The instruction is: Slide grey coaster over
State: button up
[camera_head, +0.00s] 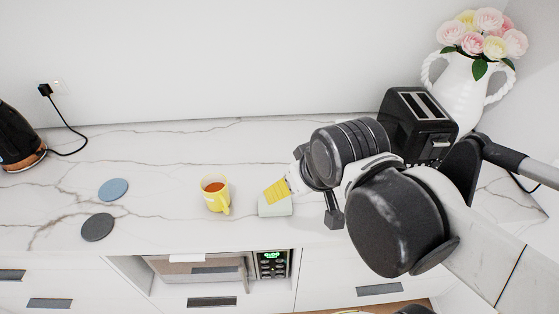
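A dark grey round coaster (97,228) lies flat near the front edge of the marble counter at the left. A blue round coaster (113,189) lies just behind it, with a small gap between them. My arm reaches in from the right. Its gripper end (293,182) is over the counter, well to the right of both coasters and touching neither. The arm links partly hide the gripper, and whether its fingers are open or shut does not show clearly.
A yellow mug (214,194) with reddish-brown liquid stands between the coasters and my gripper. A black kettle (16,138) stands far left. A black toaster (418,118) and a flower vase (462,92) stand back right.

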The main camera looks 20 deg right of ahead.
aim_at(97, 226)
jog(key=u, duration=1.35)
